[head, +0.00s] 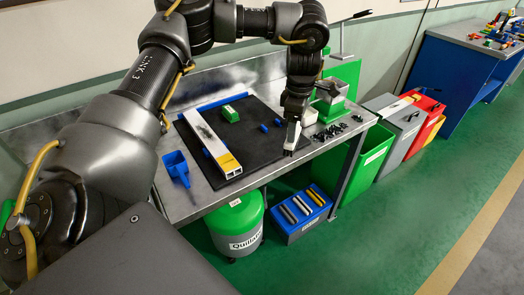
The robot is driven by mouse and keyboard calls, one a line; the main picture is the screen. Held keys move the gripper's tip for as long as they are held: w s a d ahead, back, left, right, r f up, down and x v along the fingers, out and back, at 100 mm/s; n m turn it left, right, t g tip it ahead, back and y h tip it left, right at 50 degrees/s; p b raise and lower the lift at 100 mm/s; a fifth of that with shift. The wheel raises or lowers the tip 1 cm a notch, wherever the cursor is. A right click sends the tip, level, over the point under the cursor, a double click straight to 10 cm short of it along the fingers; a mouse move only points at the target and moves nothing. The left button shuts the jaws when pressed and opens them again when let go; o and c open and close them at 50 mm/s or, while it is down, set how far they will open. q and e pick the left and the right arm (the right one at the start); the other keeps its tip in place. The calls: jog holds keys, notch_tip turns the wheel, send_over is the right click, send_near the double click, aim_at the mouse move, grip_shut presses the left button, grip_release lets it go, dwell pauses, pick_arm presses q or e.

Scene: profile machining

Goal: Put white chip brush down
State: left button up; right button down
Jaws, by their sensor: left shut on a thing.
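The white chip brush (293,131) is in my left gripper (292,119), which points down over the right part of the black mat (256,153). My left gripper is shut on the brush. The brush hangs with its dark bristles downward, near the mat's right edge. I cannot tell whether the bristles touch the surface. The gripper's fingers are small and partly hidden by the wrist. My right gripper is not in view.
A long white profile (208,138) with a yellow end lies on the mat, near a green block (230,114). A blue scoop (177,167) is at left. Small dark parts (330,131) lie right of the gripper, and a green machine (331,101) stands behind.

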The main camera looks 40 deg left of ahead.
pick_arm(q)
jog(key=shift+w+a+r+n, duration=0.3)
jog(key=shift+w+a+n, duration=0.15)
jog(key=shift+n, duration=0.45)
jog(key=shift+a+f, duration=0.1)
jog(key=shift+a, duration=0.25)
jog(key=w+a+f+p, duration=0.2)
jog(key=a+f+p, duration=0.2)
jog(key=a+f, duration=0.5)
jog(key=a, duration=0.3)
jog(key=shift+a, duration=0.25)
jog(key=f+p, duration=0.2)
jog(key=shift+w+a+f, duration=0.15)
jog(key=shift+a+f, duration=0.15)
jog(key=shift+f, duration=0.65)
